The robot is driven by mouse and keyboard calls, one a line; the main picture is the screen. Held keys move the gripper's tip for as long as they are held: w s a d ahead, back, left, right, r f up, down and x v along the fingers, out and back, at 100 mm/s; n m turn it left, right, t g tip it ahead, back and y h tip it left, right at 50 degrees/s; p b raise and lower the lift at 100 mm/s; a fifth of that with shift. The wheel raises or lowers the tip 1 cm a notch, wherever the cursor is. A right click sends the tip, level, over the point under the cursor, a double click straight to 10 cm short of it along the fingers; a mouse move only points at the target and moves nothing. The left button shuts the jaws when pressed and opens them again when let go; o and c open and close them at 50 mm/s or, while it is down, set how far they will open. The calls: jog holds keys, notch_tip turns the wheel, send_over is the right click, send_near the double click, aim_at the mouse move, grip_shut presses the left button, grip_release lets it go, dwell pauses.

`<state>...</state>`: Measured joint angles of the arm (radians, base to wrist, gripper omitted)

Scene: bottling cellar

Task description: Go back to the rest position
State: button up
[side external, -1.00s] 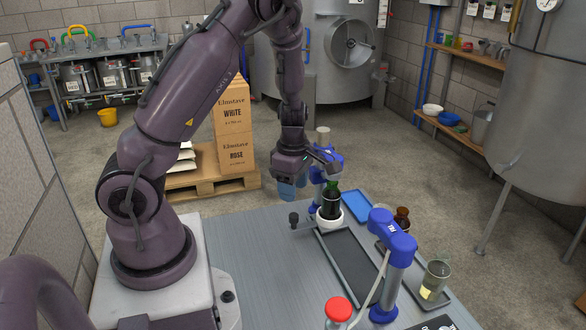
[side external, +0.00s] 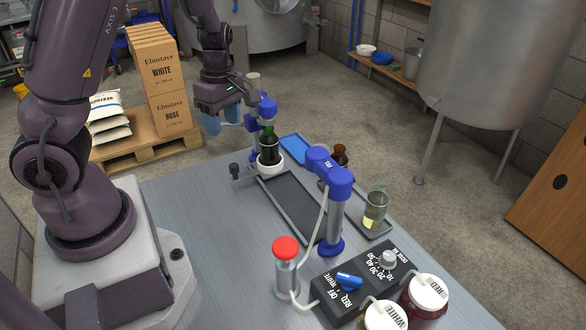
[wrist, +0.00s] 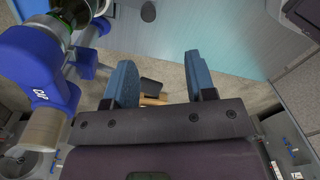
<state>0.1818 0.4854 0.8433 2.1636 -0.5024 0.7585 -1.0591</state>
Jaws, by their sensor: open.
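My gripper (side external: 222,118) is open and empty, with two blue fingers. In the side view it hangs to the left of the dark green bottle (side external: 269,148), apart from it. The bottle stands upright in a white round holder (side external: 267,168) on the table. The bottle (wrist: 62,18) shows cut off at the upper left there, beside a blue and grey device (wrist: 45,85).
The grey table (side external: 190,195) holds a dark tray (side external: 292,206), a blue-headed post (side external: 335,205), a red-topped post (side external: 286,262), a control box (side external: 345,300) and a beaker (side external: 375,210). Boxes (side external: 160,85) stand on a pallet behind. The space left of my gripper looks open.

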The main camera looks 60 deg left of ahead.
jog(key=s+d+r+m+t, duration=0.3)
jog(key=d+r+m, duration=0.5)
jog(key=m, duration=0.3)
jog(key=s+d+r+m+t, duration=0.3)
jog(key=s+d+r+m, duration=0.1)
jog(key=d+r+m, duration=0.4)
notch_tip(320, 180, up, 2)
jog(key=m, duration=0.4)
jog(key=shift+s+d+r+m, duration=0.2)
jog(key=shift+d+r+m, duration=0.1)
jog(key=shift+d, duration=0.1)
